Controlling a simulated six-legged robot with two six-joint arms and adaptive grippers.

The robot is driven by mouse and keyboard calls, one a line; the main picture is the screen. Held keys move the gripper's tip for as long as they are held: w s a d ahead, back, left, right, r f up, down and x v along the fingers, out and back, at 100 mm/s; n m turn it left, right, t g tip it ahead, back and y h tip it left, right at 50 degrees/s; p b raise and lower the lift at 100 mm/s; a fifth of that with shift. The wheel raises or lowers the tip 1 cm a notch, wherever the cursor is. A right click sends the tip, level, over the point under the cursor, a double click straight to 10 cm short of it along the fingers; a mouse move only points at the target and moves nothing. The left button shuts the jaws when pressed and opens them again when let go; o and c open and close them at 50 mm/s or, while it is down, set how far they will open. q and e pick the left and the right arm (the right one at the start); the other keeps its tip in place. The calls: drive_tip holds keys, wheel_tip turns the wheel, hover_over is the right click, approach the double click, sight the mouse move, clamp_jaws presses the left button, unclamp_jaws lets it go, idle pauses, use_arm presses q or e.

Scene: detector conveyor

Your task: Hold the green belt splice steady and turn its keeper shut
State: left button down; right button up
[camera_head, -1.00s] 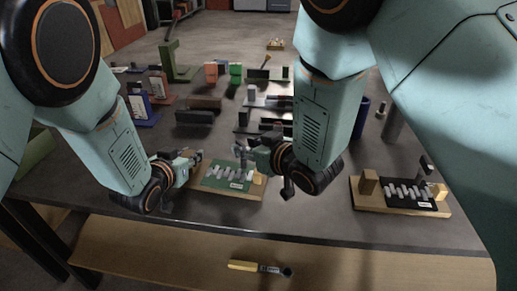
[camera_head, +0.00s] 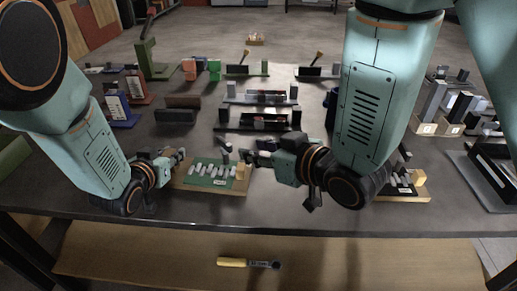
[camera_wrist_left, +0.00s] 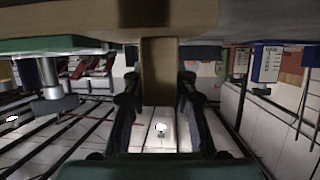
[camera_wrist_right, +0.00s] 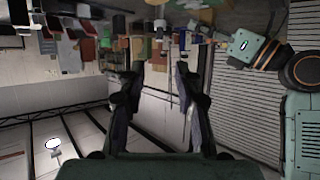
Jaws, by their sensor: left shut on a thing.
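The green belt splice (camera_head: 207,183) lies on a wooden board near the table's front edge, with pale lacing pieces across it. A grey upright keeper (camera_head: 226,152) stands at its right end, beside a small yellowish block (camera_head: 241,171). My left gripper (camera_head: 178,157) is at the board's left end. In the left wrist view it is shut on a wooden block (camera_wrist_left: 160,65) joined to the board. My right gripper (camera_head: 248,157) is just right of the keeper and apart from it. In the right wrist view its fingers (camera_wrist_right: 160,68) are spread with nothing between them.
A yellow-handled tool (camera_head: 232,262) lies on the lower front ledge. Dark fixtures (camera_head: 258,118) stand behind the green splice, and grey blocks (camera_head: 432,103) stand at right.

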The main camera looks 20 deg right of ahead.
drive_tip(key=w+d+f+g+h, duration=0.1)
drive_tip(key=w+d+g+h, duration=0.15)
drive_tip(key=w, duration=0.55)
drive_tip(key=w+d+f+g+h, duration=0.1)
drive_tip(key=w+d+g+h, duration=0.1)
drive_tip(key=w+h, duration=0.35)
drive_tip(key=g+y, duration=0.2)
drive_tip(key=g, duration=0.6)
approach(224, 141)
drive_tip(key=shift+t, duration=0.25)
wheel_tip(224, 141, down, 9)
drive_tip(key=shift+s+r, duration=0.1)
drive_tip(key=shift+r, duration=0.05)
clamp_jaws()
